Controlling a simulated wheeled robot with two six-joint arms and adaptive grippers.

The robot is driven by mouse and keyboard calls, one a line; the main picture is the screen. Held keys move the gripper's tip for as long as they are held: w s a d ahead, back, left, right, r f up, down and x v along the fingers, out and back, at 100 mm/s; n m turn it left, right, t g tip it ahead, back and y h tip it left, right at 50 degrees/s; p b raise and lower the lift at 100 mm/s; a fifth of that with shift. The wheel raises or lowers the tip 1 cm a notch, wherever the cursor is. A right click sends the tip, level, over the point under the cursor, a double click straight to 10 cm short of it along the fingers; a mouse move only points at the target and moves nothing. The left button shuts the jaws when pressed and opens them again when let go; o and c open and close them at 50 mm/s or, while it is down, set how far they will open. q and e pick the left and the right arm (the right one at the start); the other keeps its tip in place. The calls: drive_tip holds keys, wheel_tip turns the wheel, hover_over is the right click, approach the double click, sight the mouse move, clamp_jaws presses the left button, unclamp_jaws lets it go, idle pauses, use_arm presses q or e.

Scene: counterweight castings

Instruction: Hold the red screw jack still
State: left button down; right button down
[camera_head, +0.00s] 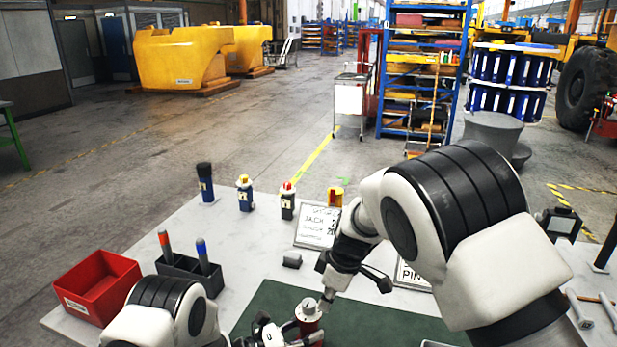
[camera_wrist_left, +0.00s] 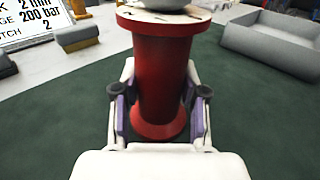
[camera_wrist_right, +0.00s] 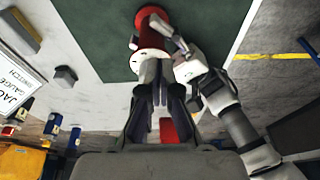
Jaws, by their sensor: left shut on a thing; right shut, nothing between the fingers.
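The red screw jack (camera_head: 308,322) stands upright on the dark green mat (camera_head: 375,325) at the front of the table. In the left wrist view the jack (camera_wrist_left: 158,80) shows a red body with a flared foot and a pale round top plate. My left gripper (camera_head: 290,333) is shut on the body, with one finger on each side in the left wrist view (camera_wrist_left: 158,108). My right gripper (camera_head: 325,303) is shut and empty, with its tips at the jack's pale top; I cannot tell whether they touch. The right wrist view also shows the jack (camera_wrist_right: 150,18), partly hidden by the grippers.
A red bin (camera_head: 85,295) and a black holder (camera_head: 185,278) with red and blue pens stand at the left. Several small cylinders line the back, beside a sign (camera_head: 318,224). A small grey block (camera_head: 292,260) lies behind the mat. A grey tray (camera_wrist_left: 275,45) is nearby.

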drive_tip(key=shift+w+r+t+y, duration=0.5)
drive_tip(key=shift+w+r+y, duration=0.85)
drive_tip(key=shift+r, duration=1.1)
wheel_tip(320, 180, down, 7)
drive_tip(key=shift+d, duration=0.25)
drive_tip(key=shift+a, duration=0.2)
drive_tip(key=shift+s, duration=0.25)
drive_tip(key=shift+s+a, duration=0.1)
drive_tip(key=shift+s, duration=0.3)
drive_tip(key=shift+s+a, duration=0.25)
drive_tip(key=shift+s, duration=0.25)
